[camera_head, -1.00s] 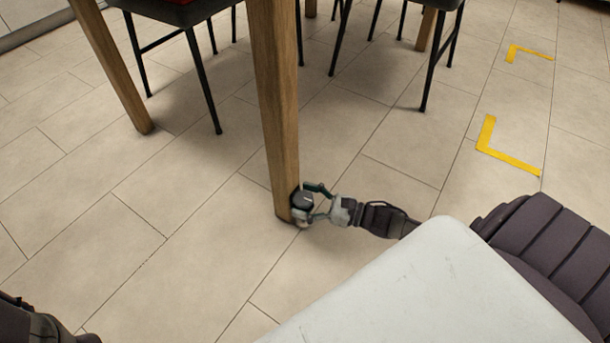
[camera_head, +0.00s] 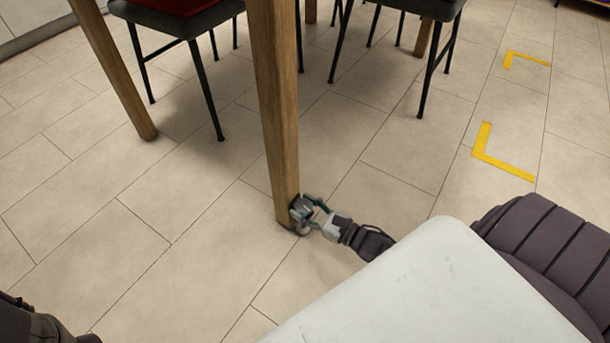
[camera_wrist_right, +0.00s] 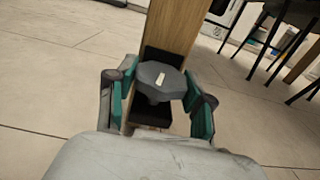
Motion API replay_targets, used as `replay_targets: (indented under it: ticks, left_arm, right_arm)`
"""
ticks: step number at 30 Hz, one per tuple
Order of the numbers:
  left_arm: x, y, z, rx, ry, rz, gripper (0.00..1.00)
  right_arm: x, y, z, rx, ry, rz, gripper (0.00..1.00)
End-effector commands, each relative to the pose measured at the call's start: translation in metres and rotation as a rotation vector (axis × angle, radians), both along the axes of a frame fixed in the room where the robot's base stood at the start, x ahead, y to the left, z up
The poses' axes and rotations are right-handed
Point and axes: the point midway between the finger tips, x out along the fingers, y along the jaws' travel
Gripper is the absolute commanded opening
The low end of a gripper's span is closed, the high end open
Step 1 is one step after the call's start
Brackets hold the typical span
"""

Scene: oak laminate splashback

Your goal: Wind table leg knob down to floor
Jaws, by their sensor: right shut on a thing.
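The wooden table leg (camera_head: 275,120) stands in the middle of the head view, its foot close to the tiled floor. The dark grey knob (camera_wrist_right: 161,80) with a pale mark on top shows in the right wrist view, in front of a black bracket (camera_wrist_right: 154,114) on the leg. My right gripper (camera_head: 302,212) is at the bottom of the leg in the head view. In the wrist view its green-padded fingers stand on either side of the knob, shut on it. Part of my left arm shows at the lower left edge; its gripper is not visible.
Black-framed chairs (camera_head: 180,20) stand behind the leg, one with a red seat item. A second table leg (camera_head: 112,70) stands at the left. Yellow L-shaped floor marks (camera_head: 497,160) lie at the right. The tiled floor around the front leg is clear.

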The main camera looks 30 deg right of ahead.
Motion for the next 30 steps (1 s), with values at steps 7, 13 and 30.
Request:
replay_targets:
  ticks: [7,13,30]
  left_arm:
    - [-0.0003,0.0001,0.0107,0.0,-0.001,0.0,0.78]
    - [-0.0004,0.0,0.0104,0.001,-0.001,0.0,0.78]
    - [-0.0005,0.0,0.0104,0.0,-0.002,0.0,0.78]
  right_arm:
    - [0.0009,0.0015,0.0029,0.004,-0.004,-0.122,0.17]
    - [0.0008,0.0005,0.0018,0.0,-0.004,-0.134,0.17]
    - [-0.0001,0.0004,0.0006,-0.001,-0.001,-0.132,0.78]
